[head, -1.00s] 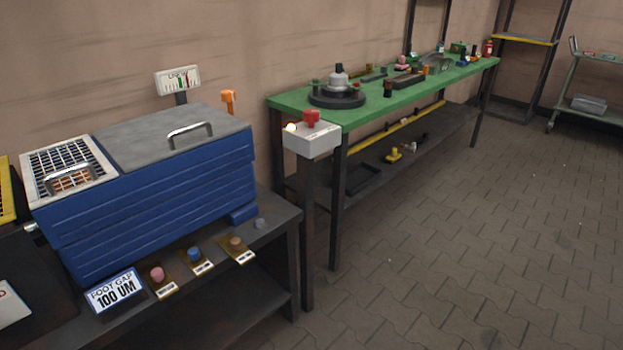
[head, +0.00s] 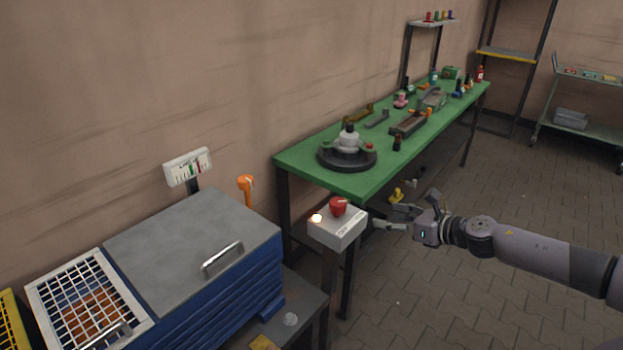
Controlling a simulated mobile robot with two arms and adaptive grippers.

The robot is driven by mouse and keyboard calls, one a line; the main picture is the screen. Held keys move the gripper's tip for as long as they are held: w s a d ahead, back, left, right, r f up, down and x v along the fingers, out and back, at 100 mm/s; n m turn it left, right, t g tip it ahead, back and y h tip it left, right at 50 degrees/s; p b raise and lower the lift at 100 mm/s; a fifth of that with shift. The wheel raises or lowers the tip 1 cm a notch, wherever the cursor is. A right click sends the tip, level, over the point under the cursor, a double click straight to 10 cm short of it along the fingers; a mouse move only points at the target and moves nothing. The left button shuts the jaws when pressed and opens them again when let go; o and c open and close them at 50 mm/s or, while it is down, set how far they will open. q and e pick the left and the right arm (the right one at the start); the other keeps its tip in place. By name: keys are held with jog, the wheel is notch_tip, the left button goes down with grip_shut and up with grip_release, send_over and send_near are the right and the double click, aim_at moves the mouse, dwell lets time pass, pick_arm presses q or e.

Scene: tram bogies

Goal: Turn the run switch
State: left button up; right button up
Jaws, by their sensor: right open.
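The run switch is a red knob (head: 338,207) on top of a pale grey switch box (head: 335,232), which stands on a dark post. A small lamp (head: 316,218) glows on the box, left of the knob. My right gripper (head: 377,222) reaches in from the right, its fingers open and pointing left. The fingertips are just right of the box, lower than the knob; whether they touch the box I cannot tell. Nothing shows between the fingers. My left gripper is not in view.
A blue cabinet with a grey lid (head: 190,250) and lid handle stands at left, with a mesh basket (head: 88,305) beside it. Behind the box, a green bench (head: 300,160) carries a round dark fixture (head: 347,155) and several parts. An orange lever (head: 246,186) stands behind the cabinet. Open floor lies right.

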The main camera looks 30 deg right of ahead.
jog(key=r+n, duration=0.1)
jog(key=r, duration=0.1)
jog(key=b, duration=0.3)
send_near(342, 204)
jog(key=shift+n+g+y, duration=0.3)
jog(key=shift+n, duration=0.1)
jog(key=x, duration=0.5)
jog(key=p+x, duration=0.1)
jog(key=x, duration=0.5)
jog(key=shift+w+d, duration=0.1)
jog(key=shift+w, duration=0.3)
jog(key=shift+c, duration=0.5)
jog(key=shift+p, duration=0.3)
jog(key=c, duration=1.1)
